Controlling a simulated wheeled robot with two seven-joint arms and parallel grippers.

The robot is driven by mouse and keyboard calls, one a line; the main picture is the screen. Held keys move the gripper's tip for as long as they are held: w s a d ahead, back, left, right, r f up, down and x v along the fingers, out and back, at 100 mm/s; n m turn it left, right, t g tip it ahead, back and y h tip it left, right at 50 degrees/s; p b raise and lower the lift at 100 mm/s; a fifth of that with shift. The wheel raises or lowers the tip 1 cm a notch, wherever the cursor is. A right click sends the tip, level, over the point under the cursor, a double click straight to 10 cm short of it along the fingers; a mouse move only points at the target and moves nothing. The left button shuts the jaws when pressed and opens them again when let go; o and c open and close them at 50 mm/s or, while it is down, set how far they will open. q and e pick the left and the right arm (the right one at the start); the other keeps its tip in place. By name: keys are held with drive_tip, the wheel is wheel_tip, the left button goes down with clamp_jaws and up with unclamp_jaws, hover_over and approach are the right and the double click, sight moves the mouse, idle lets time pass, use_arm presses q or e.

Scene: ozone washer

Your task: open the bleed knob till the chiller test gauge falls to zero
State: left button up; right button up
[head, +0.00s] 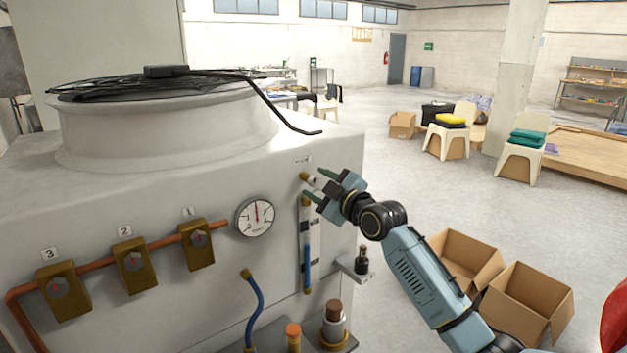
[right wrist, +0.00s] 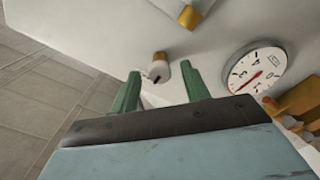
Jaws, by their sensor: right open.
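The gauge (head: 256,216) is a round white dial on the front of the pale chiller cabinet. Its needle points about straight up, clear of the lower end of the scale; the figures are too small to read surely. It also shows in the right wrist view (right wrist: 257,69), turned over. The bleed knob (head: 305,177), small with a brass part, sits on the cabinet's upper right front under a tiny label. My right gripper (head: 314,184) is open at the knob. In the right wrist view the knob (right wrist: 161,72) lies between the green fingertips, slightly beyond them; contact is unclear. My left gripper is out of view.
A vertical sight tube (head: 307,250) with brass ends stands just below the knob. Brass valves (head: 197,244) numbered 1 to 3 line a copper pipe at left. A small shelf (head: 347,268) juts out lower right. Cardboard boxes (head: 527,298) stand on the floor at right.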

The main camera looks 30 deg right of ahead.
drive_tip(key=shift+w+a, duration=0.1)
drive_tip(key=shift+w, duration=1.05)
drive_tip(key=c, duration=1)
